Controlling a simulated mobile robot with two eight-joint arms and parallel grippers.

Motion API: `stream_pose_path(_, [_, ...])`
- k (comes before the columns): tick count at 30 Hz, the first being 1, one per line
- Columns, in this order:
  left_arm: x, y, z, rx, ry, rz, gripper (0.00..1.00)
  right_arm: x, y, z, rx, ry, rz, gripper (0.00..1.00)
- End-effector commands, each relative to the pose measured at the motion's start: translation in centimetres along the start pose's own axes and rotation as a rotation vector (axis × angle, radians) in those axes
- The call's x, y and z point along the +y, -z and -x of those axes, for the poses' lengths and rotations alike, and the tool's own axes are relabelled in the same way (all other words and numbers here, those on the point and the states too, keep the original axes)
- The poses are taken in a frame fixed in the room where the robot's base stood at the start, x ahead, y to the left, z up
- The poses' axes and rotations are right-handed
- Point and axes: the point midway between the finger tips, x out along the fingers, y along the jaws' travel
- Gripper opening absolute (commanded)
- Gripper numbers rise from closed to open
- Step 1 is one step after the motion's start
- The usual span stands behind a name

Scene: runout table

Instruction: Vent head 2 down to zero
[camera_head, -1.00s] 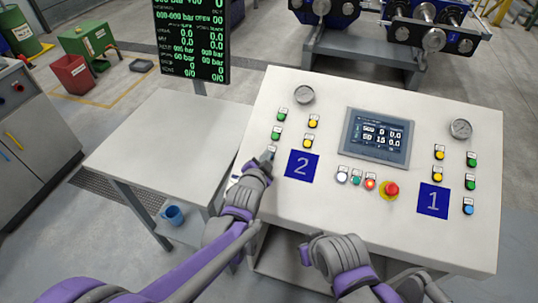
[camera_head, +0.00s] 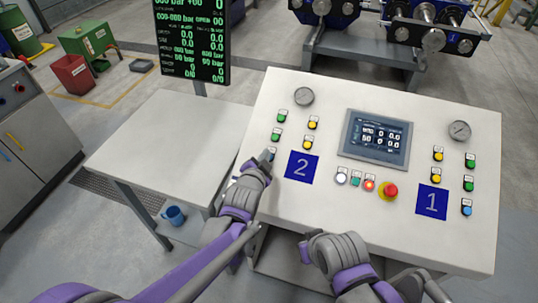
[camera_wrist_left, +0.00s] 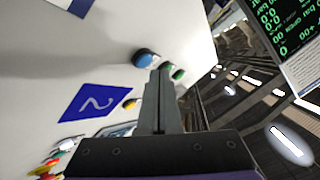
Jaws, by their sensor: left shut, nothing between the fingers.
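The white control panel (camera_head: 335,205) has a blue plate marked 2 (camera_head: 301,165) on its left. My left gripper (camera_head: 267,156) is shut and empty at the lowest button left of that plate, largely hiding it. In the left wrist view, the fingertips (camera_wrist_left: 162,74) are at a blue button (camera_wrist_left: 145,59); I cannot tell whether they press it. Green and yellow buttons (camera_head: 313,124) sit above plate 2. A round gauge (camera_head: 304,96) is above them; its needle is too small to read. The panel screen (camera_head: 376,136) shows zeros. My right gripper (camera_head: 308,250) is low at the panel's front; its fingers are unclear.
A red emergency stop (camera_head: 390,191) and a lit red button (camera_head: 369,186) are mid-panel. Plate 1 (camera_head: 433,201), its buttons and a second gauge (camera_head: 460,130) are on the right. A bare side table (camera_head: 150,140) stands left, with a black readout (camera_head: 192,45) behind.

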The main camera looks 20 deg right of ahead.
Motion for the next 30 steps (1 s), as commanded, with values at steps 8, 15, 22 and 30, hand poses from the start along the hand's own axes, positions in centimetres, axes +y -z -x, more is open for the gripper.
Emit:
stream_pose_path(8, [0.0,0.0,0.0,0.000,0.000,0.000,0.00,0.0,0.0,0.0,0.000,0.000,0.000,0.00])
stream_pose_path(15, [-0.9,0.9,1.0,0.001,0.001,-0.001,0.00,0.0,0.8,0.8,0.007,0.000,0.000,0.00])
stream_pose_path(22, [-2.1,2.1,2.7,0.002,0.001,-0.002,0.00,0.0,2.1,2.0,0.018,0.000,0.000,0.00])
stream_pose_path(30, [-2.5,2.6,3.5,0.000,0.000,-0.001,0.00,0.0,2.6,2.5,0.023,0.000,0.000,0.00])
